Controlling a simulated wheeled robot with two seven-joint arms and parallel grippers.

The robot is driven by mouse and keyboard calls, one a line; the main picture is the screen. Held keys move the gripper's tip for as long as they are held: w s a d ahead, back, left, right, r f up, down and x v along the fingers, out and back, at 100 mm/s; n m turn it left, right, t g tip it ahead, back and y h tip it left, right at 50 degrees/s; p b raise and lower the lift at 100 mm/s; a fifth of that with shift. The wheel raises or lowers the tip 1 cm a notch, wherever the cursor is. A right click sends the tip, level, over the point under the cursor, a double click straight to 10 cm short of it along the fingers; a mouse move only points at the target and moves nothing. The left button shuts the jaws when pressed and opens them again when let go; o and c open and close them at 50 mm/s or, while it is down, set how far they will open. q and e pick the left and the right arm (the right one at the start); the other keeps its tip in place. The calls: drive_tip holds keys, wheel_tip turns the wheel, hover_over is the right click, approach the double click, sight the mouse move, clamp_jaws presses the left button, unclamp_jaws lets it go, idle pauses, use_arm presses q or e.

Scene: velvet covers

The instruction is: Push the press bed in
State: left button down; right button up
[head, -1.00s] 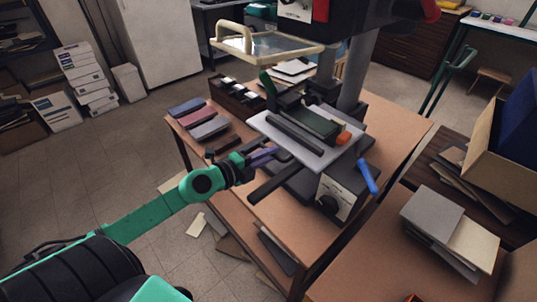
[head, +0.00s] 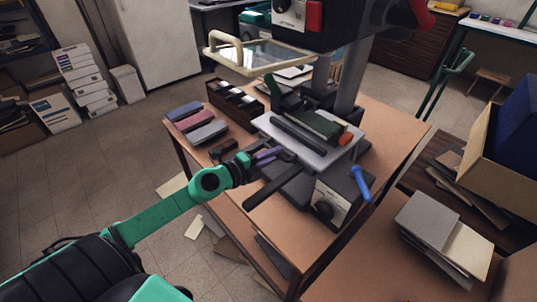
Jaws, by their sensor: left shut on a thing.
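The press bed (head: 322,163) is a light grey plate, standing partly out from under the press head. A dark green cover (head: 318,124) with a black bar in front and an orange piece at its right end lies on it. My left gripper (head: 275,153) is at the bed's front edge, left of its middle, with its jaws closed there; the exact grip is small and hard to see. A dark rail (head: 268,189) shows below the bed and reaches towards me. My right gripper is not in view.
The press head (head: 322,22) hangs over the bed's back part, with a cream-framed glass panel (head: 258,55) to its left. A control box (head: 332,204) with a blue lever (head: 360,183) stands at the front right.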

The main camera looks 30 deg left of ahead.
use_arm(q)
drive_tip(key=shift+w+d, duration=0.15)
drive_tip(key=shift+w, duration=0.35)
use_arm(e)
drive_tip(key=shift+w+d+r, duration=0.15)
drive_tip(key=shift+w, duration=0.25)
use_arm(q)
drive_tip(key=c, duration=0.9)
unclamp_jaws()
drive_tip(key=shift+o, duration=0.2)
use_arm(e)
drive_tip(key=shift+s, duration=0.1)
use_arm(q)
drive_tip(key=shift+s, duration=0.1)
drive_tip(key=b+v, duration=0.2)
drive_tip(key=v, duration=1.2)
drive_tip(key=shift+s+b, duration=0.15)
drive_tip(key=shift+b, duration=0.25)
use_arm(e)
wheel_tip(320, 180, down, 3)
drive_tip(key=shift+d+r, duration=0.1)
